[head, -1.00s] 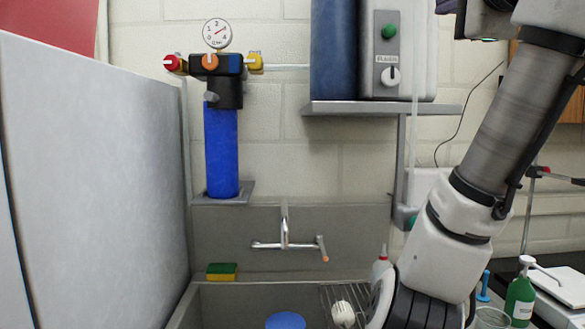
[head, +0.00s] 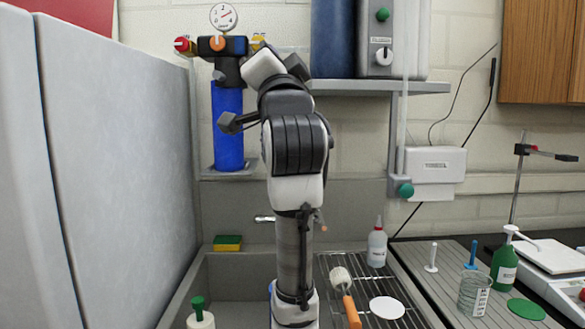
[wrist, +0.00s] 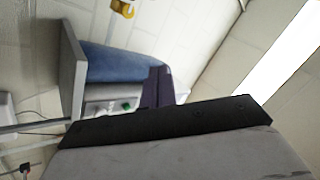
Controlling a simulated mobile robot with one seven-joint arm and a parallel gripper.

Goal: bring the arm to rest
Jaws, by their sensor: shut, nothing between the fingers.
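My gripper (wrist: 159,74) shows in the wrist view as two dark purple fingers lying together beyond a black bar and a grey body. They are shut, with nothing between them. In the head view my arm stands upright in front of the sink, folded at a thick black-ringed joint. Its upper part reaches up in front of the blue filter cylinder (head: 229,140). I cannot make out the fingers in the head view. The wrist view is tilted and looks up past the shelf (wrist: 72,70) and blue tank (wrist: 115,62) to a ceiling light (wrist: 265,62).
The sink (head: 225,275) and its wire rack (head: 345,262) lie below the arm, with a brush (head: 350,310) and a bottle (head: 376,248). A pale panel (head: 115,150) stands close on the left. A shelf (head: 425,87) juts from the wall. Several lab items crowd the right counter.

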